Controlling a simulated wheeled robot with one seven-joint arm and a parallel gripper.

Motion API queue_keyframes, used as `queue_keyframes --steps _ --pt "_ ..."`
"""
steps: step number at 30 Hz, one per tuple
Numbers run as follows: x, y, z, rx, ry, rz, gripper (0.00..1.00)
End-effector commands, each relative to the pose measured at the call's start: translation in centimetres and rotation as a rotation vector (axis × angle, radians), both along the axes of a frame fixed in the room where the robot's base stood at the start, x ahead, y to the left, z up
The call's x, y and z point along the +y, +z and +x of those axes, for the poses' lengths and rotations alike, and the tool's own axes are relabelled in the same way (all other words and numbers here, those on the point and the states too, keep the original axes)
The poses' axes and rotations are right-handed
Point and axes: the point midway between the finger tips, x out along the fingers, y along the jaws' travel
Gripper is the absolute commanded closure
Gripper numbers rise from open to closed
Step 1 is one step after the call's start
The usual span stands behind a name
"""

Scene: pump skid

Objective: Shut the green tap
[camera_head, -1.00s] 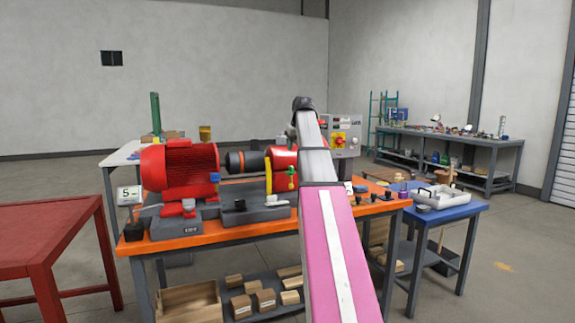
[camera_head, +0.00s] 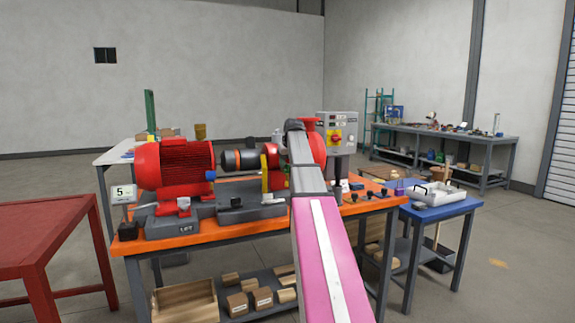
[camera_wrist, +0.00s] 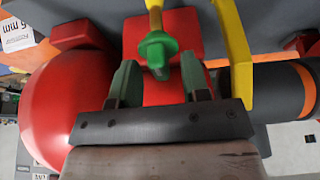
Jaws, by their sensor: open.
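The green tap (camera_wrist: 157,52) shows in the wrist view at the upper middle, on a yellow stem in front of a red body (camera_wrist: 180,30). My gripper (camera_wrist: 158,80) is open, with one green-grey finger on each side of the tap's lower end. The fingers look apart from the tap, and I cannot tell how deep it sits between them. In the head view my arm covers the tap and my gripper.
A yellow bar (camera_wrist: 236,60) stands close to the right finger in the wrist view. The red motor (camera_head: 175,165) and the pump sit on an orange bench (camera_head: 150,243). A grey control box (camera_head: 337,130) stands behind, and a blue table (camera_head: 440,211) to the right.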

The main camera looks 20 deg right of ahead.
Motion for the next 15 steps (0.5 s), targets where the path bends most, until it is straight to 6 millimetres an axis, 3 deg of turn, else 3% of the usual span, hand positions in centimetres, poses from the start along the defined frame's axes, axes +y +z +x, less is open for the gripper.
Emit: queue_keyframes --steps 8,12,15 --pt "0.00 -0.10 0.05 0.000 0.000 0.000 0.57" --pt "0.01 -0.10 0.05 0.000 0.000 0.000 1.00" --pt "0.01 -0.11 0.05 0.000 0.000 0.000 1.00"
